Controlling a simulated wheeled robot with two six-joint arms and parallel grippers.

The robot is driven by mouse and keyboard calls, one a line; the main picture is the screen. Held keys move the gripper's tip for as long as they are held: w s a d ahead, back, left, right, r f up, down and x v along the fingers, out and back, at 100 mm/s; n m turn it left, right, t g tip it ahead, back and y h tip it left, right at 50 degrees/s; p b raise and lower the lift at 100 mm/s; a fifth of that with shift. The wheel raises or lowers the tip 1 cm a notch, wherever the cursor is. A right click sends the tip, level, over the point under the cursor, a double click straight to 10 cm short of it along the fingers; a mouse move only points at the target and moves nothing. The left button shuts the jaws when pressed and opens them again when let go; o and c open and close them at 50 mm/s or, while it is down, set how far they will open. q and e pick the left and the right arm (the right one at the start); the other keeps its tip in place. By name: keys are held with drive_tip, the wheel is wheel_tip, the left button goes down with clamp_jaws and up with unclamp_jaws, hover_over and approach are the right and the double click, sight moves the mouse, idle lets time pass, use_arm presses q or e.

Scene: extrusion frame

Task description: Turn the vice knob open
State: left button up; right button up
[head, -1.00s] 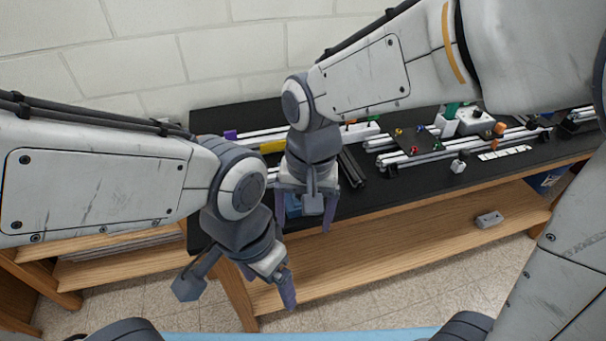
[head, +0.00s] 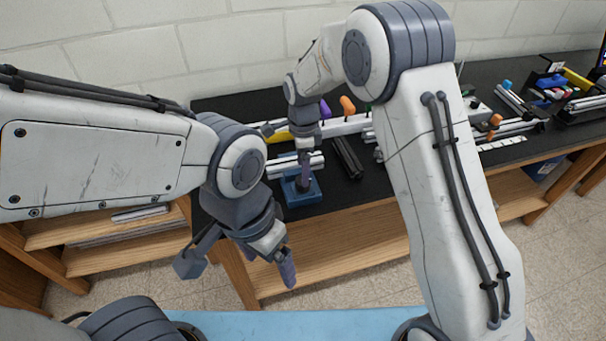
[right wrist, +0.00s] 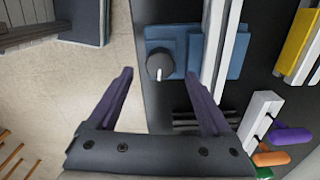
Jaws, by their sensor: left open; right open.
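The blue vice (head: 305,196) sits at the front edge of the black bench top, with silver extrusion held across it. In the right wrist view the vice (right wrist: 180,42) shows its round dark knob (right wrist: 158,62) with a white mark, on the side facing the bench edge. My right gripper (head: 305,172) is above the vice, pointing down. In the right wrist view my right gripper (right wrist: 160,76) is open and empty, its purple fingertips to either side of the knob in the picture. My left gripper (head: 268,264) is open and empty in front of the bench, below the top.
Black extrusions (head: 347,158) lie right of the vice. A purple-handled tool (right wrist: 292,134) and an orange-handled one (right wrist: 270,158) stand in a white rack. A yellow item (right wrist: 298,40) lies behind the vice. My right arm hides the middle of the bench.

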drive_tip(key=shift+f+p, duration=0.4)
drive_tip(key=shift+f, duration=1.8)
clamp_jaws()
